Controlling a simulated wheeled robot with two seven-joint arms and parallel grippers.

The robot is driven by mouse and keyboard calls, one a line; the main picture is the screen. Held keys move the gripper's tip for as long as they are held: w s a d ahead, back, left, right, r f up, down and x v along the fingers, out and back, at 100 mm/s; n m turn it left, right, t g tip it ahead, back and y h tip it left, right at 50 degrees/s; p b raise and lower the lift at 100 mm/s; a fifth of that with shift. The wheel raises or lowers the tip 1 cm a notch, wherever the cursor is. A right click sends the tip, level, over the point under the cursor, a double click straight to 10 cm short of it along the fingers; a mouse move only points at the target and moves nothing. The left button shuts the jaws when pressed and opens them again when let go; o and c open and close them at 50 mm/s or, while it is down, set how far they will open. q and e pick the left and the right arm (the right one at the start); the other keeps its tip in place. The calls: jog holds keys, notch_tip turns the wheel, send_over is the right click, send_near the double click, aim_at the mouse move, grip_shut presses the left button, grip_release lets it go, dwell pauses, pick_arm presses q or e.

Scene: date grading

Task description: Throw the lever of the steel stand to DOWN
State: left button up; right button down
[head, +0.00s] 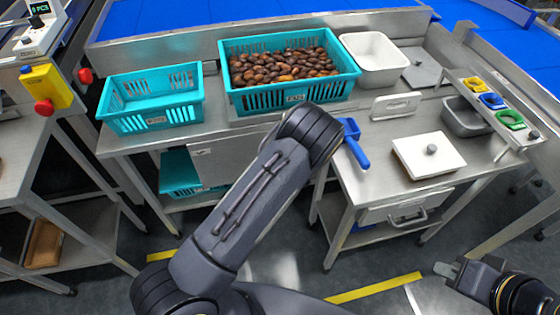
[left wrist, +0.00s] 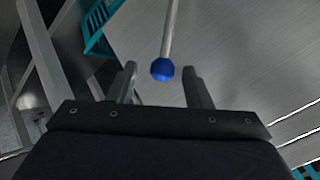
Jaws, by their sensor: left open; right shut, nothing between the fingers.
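In the left wrist view a lever shows as a pale metal rod with a blue ball knob (left wrist: 162,70) at its near end. My left gripper (left wrist: 160,78) is open, and the knob appears between its two fingertips, with a gap on each side. I cannot tell how deep the knob sits. A grey steel surface (left wrist: 235,45) fills the view behind the rod. In the head view my left arm covers the middle, and the lever and left gripper are hidden. My right gripper (head: 447,270) is shut and empty, low at the right above the floor.
A teal crate of dates (head: 350,88) and an empty teal crate (head: 112,112) stand on the steel table. Another teal crate (head: 178,170) sits below. A white bin (head: 345,42), a white lidded box (head: 425,155) and a blue-handled thing (head: 357,153) are at right.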

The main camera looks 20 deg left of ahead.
pick_arm(q)
jog(key=v, duration=0.6)
dwell(0.3)
jog(key=s+d+r+n+g+h+p, duration=0.15)
jog(key=s+r+h, duration=0.35)
jog(key=r, duration=0.7)
jog(key=s+r+n+h+p, duration=0.25)
jog(key=s+r+h, duration=0.25)
jog(key=r, duration=0.7)
jog(key=s+a+r, duration=0.2)
jog(key=s+r, duration=0.2)
jog(key=s, duration=0.6)
jog(key=s+a+r+g+y+p, duration=0.1)
jog(key=s+r, duration=0.3)
jog(key=s, duration=0.7)
jog(key=shift+s+a+n, duration=0.25)
jog(key=shift+a+n, duration=0.15)
jog(key=shift+a, duration=0.35)
